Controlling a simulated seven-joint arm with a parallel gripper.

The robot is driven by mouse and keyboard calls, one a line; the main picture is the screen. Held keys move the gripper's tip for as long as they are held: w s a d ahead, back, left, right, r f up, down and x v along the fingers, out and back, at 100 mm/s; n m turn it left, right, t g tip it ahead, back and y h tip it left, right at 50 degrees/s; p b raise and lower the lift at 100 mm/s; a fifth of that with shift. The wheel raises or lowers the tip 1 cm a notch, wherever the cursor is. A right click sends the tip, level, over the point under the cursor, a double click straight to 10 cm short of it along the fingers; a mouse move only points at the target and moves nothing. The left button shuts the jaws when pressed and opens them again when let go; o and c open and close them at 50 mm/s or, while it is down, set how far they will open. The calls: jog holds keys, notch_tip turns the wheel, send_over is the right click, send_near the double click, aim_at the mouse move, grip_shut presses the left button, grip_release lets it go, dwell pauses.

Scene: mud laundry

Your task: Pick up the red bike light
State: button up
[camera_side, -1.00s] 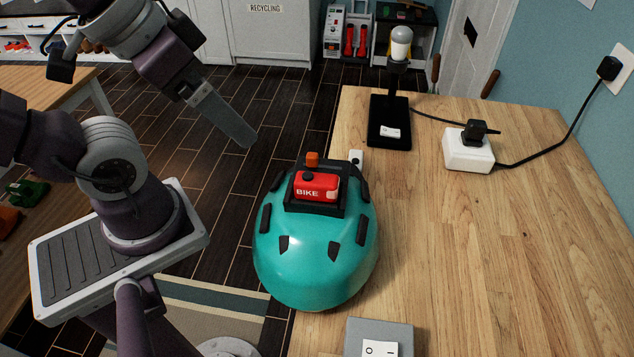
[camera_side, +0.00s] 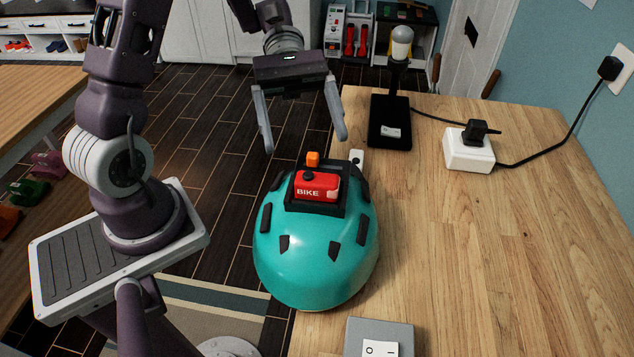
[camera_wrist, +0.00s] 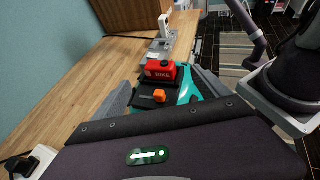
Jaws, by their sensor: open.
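The red bike light (camera_side: 317,186), marked "BIKE", sits in a black mount on top of the teal helmet (camera_side: 312,255). The helmet rests at the left edge of the wooden table. My gripper (camera_side: 304,144) is open and empty, behind and above the light, with its two fingers spread apart. Part of the helmet (camera_wrist: 190,88) is hidden by my gripper body.
A black lamp stand (camera_side: 389,120) stands at the table's back left, right of my gripper. A white power box (camera_side: 468,149) with a black plug and cord lies farther right. A grey switch box (camera_side: 365,340) is at the front. The table's middle right is clear.

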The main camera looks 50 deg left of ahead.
aim_at(316, 173)
jog(key=x, duration=0.7)
jog(key=shift+r, duration=0.15)
jog(key=shift+c, duration=0.5)
